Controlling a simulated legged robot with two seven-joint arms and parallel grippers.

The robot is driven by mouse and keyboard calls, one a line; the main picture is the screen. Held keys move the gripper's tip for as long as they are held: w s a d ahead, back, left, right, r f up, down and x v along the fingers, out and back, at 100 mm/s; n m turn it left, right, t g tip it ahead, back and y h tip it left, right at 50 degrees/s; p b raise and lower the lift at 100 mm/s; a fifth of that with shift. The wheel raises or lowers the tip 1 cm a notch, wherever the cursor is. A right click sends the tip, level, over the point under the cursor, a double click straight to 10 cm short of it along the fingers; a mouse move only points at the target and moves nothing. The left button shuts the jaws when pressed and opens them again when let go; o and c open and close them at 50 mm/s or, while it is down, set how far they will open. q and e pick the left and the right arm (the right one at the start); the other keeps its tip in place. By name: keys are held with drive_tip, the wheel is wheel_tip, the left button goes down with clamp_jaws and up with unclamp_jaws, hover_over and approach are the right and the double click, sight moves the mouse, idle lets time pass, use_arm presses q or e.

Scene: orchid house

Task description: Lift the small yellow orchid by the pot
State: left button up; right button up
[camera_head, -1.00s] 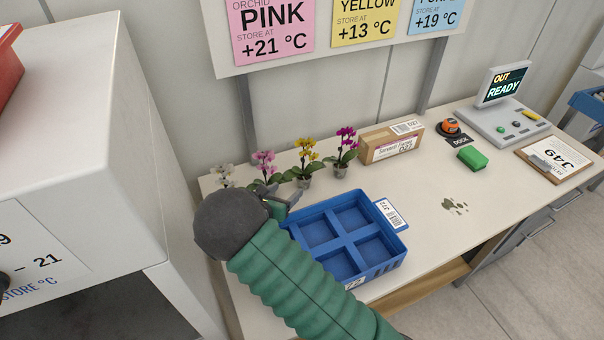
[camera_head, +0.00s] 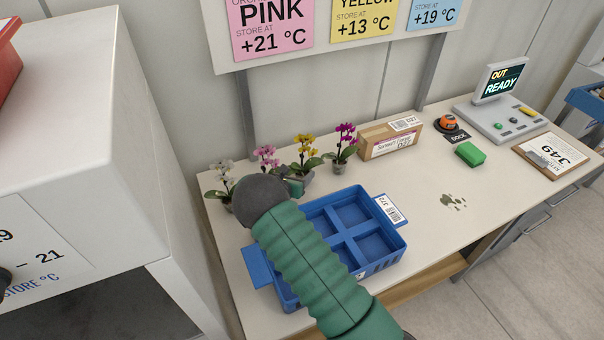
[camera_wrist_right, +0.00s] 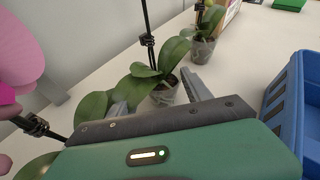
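The small yellow orchid (camera_head: 305,148) stands on the bench between the pink orchid (camera_head: 266,156) and the purple orchid (camera_head: 345,144). Its pot is mostly hidden in the head view by my right gripper (camera_head: 297,187). In the right wrist view, a clear pot (camera_wrist_right: 164,95) with green leaves, apparently the yellow one's, stands just beyond my right gripper (camera_wrist_right: 156,94). The fingers are apart, one toward each side of the pot, and contact cannot be made out. My left gripper is not in view.
A white orchid (camera_head: 223,178) stands at the left end of the row. A blue divided tray (camera_head: 399,243) lies in front, under my right arm. A cardboard box (camera_head: 391,139) stands right of the purple orchid. Pink petals (camera_wrist_right: 22,50) are close beside the gripper.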

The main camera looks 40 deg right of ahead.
drive_tip(key=shift+d+f, duration=0.1)
drive_tip(key=shift+d, duration=0.1)
drive_tip(key=c, duration=0.9)
drive_tip(key=shift+a, duration=0.1)
drive_tip(key=shift+c, duration=0.9)
